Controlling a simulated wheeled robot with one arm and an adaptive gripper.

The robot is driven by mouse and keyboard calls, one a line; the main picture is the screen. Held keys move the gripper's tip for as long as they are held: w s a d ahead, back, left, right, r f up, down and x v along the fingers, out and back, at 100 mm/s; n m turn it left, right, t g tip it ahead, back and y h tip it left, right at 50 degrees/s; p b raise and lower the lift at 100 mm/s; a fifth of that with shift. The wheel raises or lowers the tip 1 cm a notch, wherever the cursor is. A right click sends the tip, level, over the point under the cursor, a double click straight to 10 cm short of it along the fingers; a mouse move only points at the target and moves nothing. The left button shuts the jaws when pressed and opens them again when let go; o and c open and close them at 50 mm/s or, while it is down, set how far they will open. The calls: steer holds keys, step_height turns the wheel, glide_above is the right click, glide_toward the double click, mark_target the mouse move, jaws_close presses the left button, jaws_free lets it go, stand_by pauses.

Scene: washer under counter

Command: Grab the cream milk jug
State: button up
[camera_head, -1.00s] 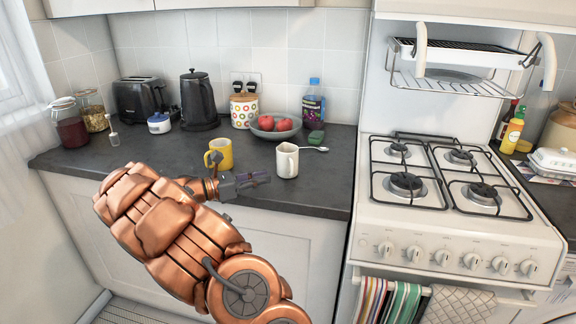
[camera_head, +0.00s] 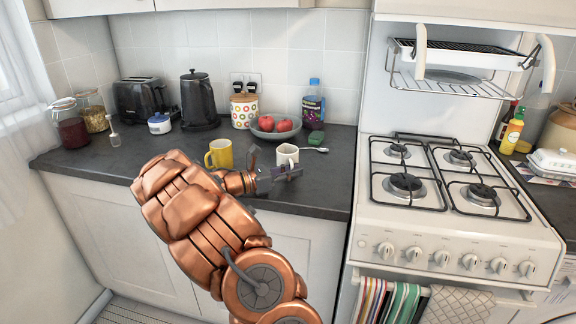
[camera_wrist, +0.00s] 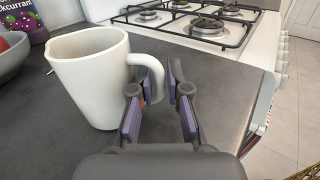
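The cream milk jug (camera_head: 288,152) stands upright on the dark counter, just beyond my gripper (camera_head: 275,166) in the head view. In the wrist view the jug (camera_wrist: 90,78) fills the left side, with its handle (camera_wrist: 152,62) toward my fingers. My gripper (camera_wrist: 164,95) is open, with purple pads on its fingers. The handle's lower part reaches in near the left finger; I cannot tell whether they touch. The arm and fingers hide the jug's lower part in the head view.
A yellow mug (camera_head: 220,154) stands left of the jug. The gas stove (camera_head: 440,185) is at the right. The counter's front edge is close.

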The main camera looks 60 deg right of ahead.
mark_target(292, 162)
jaws_close()
steer(key=shift+r, duration=0.2)
stand_by(0.6)
steer(key=shift+r, duration=1.35)
steer(key=shift+a+r, duration=0.15)
steer(key=shift+r, duration=0.15)
steer(key=s+a+r+b, duration=0.1)
steer(key=s+a, duration=0.9)
steer(key=a, duration=0.1)
steer(key=shift+a+r+b, duration=0.2)
steer(key=shift+a+b, duration=0.2)
steer(key=shift+a, duration=0.1)
stand_by(0.6)
